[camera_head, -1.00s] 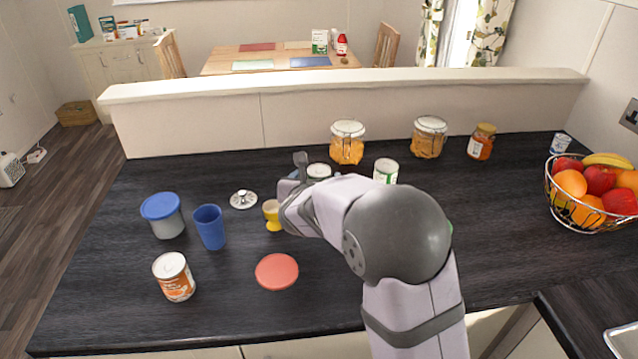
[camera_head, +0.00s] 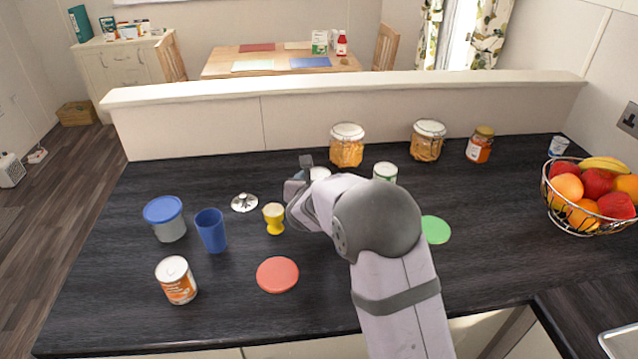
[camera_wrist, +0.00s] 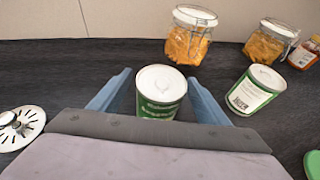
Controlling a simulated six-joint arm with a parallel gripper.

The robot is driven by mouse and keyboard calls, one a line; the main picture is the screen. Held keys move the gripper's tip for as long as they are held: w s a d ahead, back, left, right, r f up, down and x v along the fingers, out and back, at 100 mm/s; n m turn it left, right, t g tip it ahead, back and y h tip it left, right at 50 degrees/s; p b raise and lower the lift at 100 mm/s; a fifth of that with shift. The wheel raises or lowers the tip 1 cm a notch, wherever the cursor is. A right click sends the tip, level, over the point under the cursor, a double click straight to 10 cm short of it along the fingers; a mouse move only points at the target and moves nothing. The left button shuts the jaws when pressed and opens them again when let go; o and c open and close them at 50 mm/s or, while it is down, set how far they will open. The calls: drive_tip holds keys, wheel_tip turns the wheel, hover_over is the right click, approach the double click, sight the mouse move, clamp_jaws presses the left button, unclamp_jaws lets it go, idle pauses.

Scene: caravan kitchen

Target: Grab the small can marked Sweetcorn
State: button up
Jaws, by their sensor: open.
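A small can (camera_wrist: 160,95) with a white top and green label stands upright between the fingers of my gripper (camera_wrist: 159,78) in the wrist view. The blue-grey fingers are open, one on each side of it, and its lower part is hidden by my gripper. Its label print is too blurred to read surely. In the head view only its pale top (camera_head: 320,173) shows beside my gripper (camera_head: 303,180). A second green and white can (camera_wrist: 252,92) stands to the right, outside the fingers; the head view shows it too (camera_head: 385,171).
A jar (camera_head: 347,146) stands behind the can, close to the low wall. A yellow egg cup (camera_head: 274,219), metal lid (camera_head: 244,202), blue cup (camera_head: 210,231), blue-lidded tub (camera_head: 167,220) and orange-labelled can (camera_head: 177,282) are left. A fruit basket (camera_head: 590,196) is far right.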

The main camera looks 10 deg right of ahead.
drive_tip(key=shift+p+x, duration=0.3)
drive_tip(key=shift+x, duration=1)
drive_tip(key=shift+c, duration=0.4)
drive_tip(key=c, duration=1.2)
drive_tip(key=shift+c, duration=0.2)
drive_tip(key=shift+r, duration=0.15)
